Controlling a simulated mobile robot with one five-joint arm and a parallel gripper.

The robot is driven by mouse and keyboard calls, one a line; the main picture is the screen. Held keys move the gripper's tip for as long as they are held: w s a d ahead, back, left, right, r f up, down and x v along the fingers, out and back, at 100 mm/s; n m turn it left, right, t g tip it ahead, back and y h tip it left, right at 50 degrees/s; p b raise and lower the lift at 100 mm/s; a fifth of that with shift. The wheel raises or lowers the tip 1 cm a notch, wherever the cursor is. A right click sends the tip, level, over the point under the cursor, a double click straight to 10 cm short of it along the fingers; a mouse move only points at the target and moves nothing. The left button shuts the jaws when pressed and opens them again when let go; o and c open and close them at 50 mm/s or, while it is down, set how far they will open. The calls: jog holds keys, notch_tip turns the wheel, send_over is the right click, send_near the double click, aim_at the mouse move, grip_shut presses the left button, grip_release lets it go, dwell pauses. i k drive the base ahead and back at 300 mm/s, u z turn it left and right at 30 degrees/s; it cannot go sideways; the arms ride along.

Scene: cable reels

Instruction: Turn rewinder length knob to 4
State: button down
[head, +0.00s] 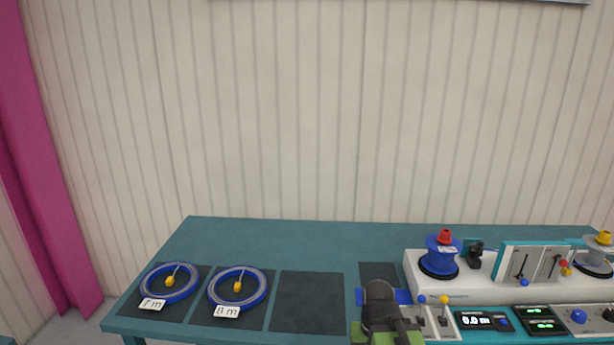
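The rewinder (431,288) is a white machine with teal panels at the right of the table in the head view. Its front has a display (476,320) reading about 0.0 m and a second display with green digits (540,318). A round blue knob (579,316) and a second knob (608,314) at the picture's edge sit on its front right. I cannot tell which is the length knob or read its setting. My gripper (384,308), dark with green parts, is at the bottom centre, left of the displays. Its fingertips cannot be made out.
A blue reel (442,258) with a red top and a grey reel (599,252) with a yellow top stand on the rewinder. Two blue cable coils, tagged 7 m (169,284) and 8 m (238,288), lie on dark mats at left. Another mat (307,302) is bare.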

aim_at(578, 317)
jog(key=z, duration=1.55)
jog(key=k, duration=0.8)
jog(key=u, duration=0.05)
jog(key=i, duration=0.8)
jog(key=z, duration=0.15)
